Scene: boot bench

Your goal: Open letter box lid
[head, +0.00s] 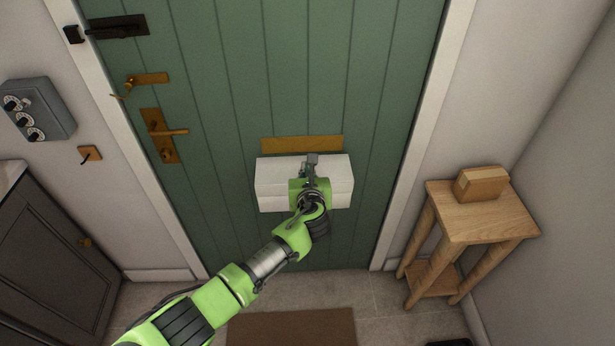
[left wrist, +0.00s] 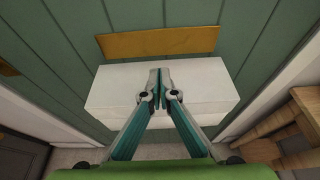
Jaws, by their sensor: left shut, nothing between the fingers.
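The white letter box (head: 334,184) is fixed on the green door, below a brass letter plate (head: 302,144). Its lid looks shut, with a seam line across the front. My left gripper (head: 312,158) is over the box, with its fingertips near the top rear edge. In the left wrist view the fingers (left wrist: 159,72) are together and hold nothing, in front of the white box (left wrist: 108,88) and just below the brass plate (left wrist: 160,42). I cannot tell whether the fingertips touch the lid. My right gripper is not in view.
A wooden stand (head: 475,215) with a small box (head: 481,184) on it is at the right. Brass door handles (head: 166,133) and a black bolt (head: 118,27) are on the door's left side. A dark cabinet (head: 52,255) stands at the left. A brown mat (head: 290,328) lies on the floor.

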